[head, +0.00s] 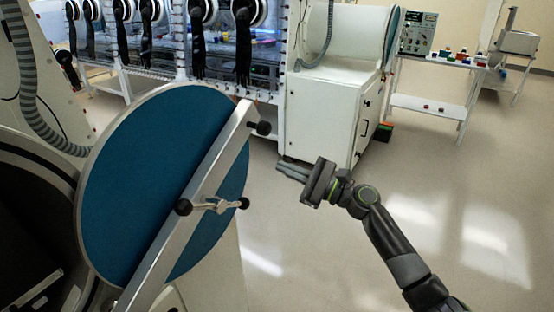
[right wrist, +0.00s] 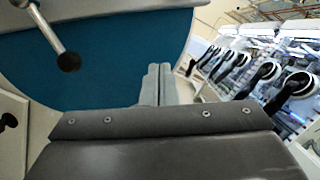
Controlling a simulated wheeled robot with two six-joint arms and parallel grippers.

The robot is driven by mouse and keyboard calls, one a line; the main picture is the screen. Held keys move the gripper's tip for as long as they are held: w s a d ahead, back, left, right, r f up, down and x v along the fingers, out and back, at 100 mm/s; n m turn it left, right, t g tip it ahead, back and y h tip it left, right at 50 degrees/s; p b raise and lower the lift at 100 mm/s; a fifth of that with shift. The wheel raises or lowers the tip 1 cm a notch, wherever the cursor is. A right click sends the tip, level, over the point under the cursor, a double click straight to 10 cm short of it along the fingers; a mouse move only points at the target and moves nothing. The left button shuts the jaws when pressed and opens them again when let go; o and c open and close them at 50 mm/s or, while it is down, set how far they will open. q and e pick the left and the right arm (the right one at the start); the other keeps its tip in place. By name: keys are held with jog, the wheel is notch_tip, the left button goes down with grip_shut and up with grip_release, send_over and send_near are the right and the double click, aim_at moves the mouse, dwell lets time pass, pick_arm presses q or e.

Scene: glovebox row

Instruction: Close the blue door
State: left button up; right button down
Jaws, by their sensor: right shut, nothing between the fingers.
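The blue door (head: 140,165) is round with a pale rim and a metal bar (head: 222,152) across its face. It stands swung open from the dark round opening (head: 30,215) at the left of the head view. A handle with black knobs (head: 212,204) sits on the bar. My right gripper (head: 281,169) is shut and empty, to the right of the door and apart from it in the head view. In the right wrist view its closed fingers (right wrist: 158,85) show in front of the blue door (right wrist: 115,60), and I cannot tell whether they touch. My left gripper is not in view.
A glovebox row with black gloves (head: 197,45) runs along the back. A white cabinet (head: 328,115) stands beyond my right gripper. A white table (head: 440,62) with small coloured items is at the back right. The floor at right (head: 480,200) is clear.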

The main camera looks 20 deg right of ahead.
jog(key=w+a+r+p, duration=0.4)
jog(key=a+r+p, duration=0.1)
jog(key=a, duration=0.2)
jog(key=shift+w+a, duration=0.2)
jog(key=shift+w, duration=0.1)
jog(key=shift+r, duration=0.1)
